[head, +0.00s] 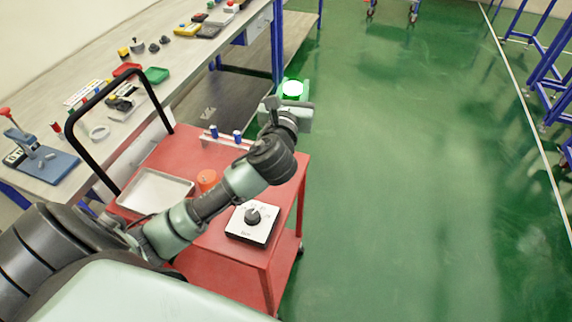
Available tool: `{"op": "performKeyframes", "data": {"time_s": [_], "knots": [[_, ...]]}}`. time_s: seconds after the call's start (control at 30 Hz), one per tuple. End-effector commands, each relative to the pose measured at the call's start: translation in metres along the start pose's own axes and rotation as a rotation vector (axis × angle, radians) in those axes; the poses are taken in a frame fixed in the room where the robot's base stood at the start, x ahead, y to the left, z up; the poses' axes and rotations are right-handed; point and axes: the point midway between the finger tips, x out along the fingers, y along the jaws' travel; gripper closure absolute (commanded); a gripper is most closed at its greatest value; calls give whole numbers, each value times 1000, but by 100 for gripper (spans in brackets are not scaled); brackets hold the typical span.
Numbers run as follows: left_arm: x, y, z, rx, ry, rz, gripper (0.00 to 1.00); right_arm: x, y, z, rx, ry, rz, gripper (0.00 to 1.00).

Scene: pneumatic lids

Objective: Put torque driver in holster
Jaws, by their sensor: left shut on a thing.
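My left gripper (291,106) is beyond the far right corner of the red cart, over the green floor. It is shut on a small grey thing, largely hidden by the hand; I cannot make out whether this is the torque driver. A bright green-white glow shows at the hand's far end. I cannot pick out a torque driver or a holster for certain anywhere else. A narrow rack (222,139) with two blue-topped pieces stands at the cart's far edge, behind my left arm. My right gripper is not in view.
The red cart (285,232) carries a metal tray (155,191), an orange cylinder (207,179) and a white box with a black knob (252,221). A workbench (105,143) with trays and tools runs along the left.

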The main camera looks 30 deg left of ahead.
Motion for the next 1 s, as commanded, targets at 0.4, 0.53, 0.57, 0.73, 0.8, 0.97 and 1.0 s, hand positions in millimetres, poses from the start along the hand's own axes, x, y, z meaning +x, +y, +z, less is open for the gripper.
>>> {"op": "performKeyframes", "data": {"time_s": [0.4, 0.53, 0.57, 0.73, 0.8, 0.97, 1.0], "knots": [[62, 49, 44, 1, 0, 180, 100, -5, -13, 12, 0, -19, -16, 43], [62, 49, 15, 2, 4, 180, 100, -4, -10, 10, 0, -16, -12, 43], [62, 48, 6, 2, 5, 180, 100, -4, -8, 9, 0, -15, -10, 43], [62, 48, -37, 2, 4, 179, 100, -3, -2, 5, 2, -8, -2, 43], [62, 48, -54, 3, 2, 179, 100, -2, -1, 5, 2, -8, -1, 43], [63, 48, -85, 2, -1, 178, 100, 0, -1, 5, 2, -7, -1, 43], [62, 48, -90, 2, -1, 177, 100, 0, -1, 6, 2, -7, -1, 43]]}}
